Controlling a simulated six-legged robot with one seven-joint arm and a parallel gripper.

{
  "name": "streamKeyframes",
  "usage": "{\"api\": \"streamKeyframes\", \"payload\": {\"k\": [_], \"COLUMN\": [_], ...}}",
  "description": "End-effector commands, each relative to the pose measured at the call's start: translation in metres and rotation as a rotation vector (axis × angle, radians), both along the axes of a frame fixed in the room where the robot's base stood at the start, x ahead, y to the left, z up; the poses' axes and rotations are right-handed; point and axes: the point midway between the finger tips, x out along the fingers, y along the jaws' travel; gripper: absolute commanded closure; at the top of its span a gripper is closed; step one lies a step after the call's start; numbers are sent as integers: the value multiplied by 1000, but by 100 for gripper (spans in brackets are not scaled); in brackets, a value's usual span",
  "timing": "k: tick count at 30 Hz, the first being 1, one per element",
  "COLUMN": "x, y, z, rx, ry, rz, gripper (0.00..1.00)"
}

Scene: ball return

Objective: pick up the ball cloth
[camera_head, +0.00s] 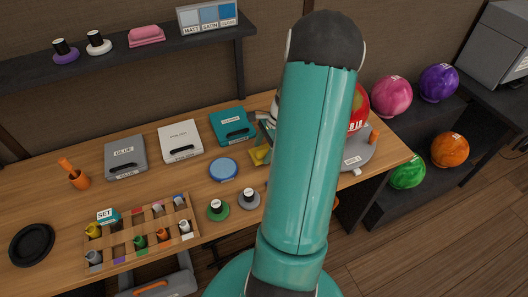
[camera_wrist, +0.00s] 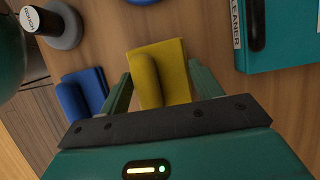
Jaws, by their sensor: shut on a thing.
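A yellow folded cloth (camera_wrist: 172,75) with a raised roll along one side lies between the two green fingers of my gripper (camera_wrist: 159,72) in the wrist view. My gripper is shut on it, one finger at each side. No label shows on the cloth. In the head view a small part of the yellow cloth (camera_head: 259,155) shows left of my arm, at the wooden table. My arm hides most of my gripper there. A similar blue folded piece (camera_wrist: 82,95) lies to the left of my gripper in the wrist view.
A teal cleaner case (camera_head: 232,125) stands close behind, and a round blue-topped tin (camera_head: 223,169) lies to the left. A grey puck with a bottle (camera_head: 249,199) is nearby. A red ball (camera_head: 358,108) is right of my arm. The table's far left is freer.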

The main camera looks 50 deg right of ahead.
Motion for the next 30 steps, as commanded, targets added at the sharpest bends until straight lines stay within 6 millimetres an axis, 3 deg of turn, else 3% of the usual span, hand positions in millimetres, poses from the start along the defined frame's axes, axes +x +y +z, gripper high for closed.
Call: {"api": "streamKeyframes", "payload": {"k": [2, 10, 15, 19, 24, 30], "x": [-4, -57, -98, -120, -134, -137], "y": [0, 13, 24, 29, 32, 33], "z": [16, 75, 92, 101, 107, 108], "rx": [-4, -4, -2, -2, 0, 1], "ry": [-1, -1, -1, -1, 0, -1], "rz": [-1, -3, -3, -2, 1, 0], "gripper": [57, 57, 57, 57, 57, 57]}}
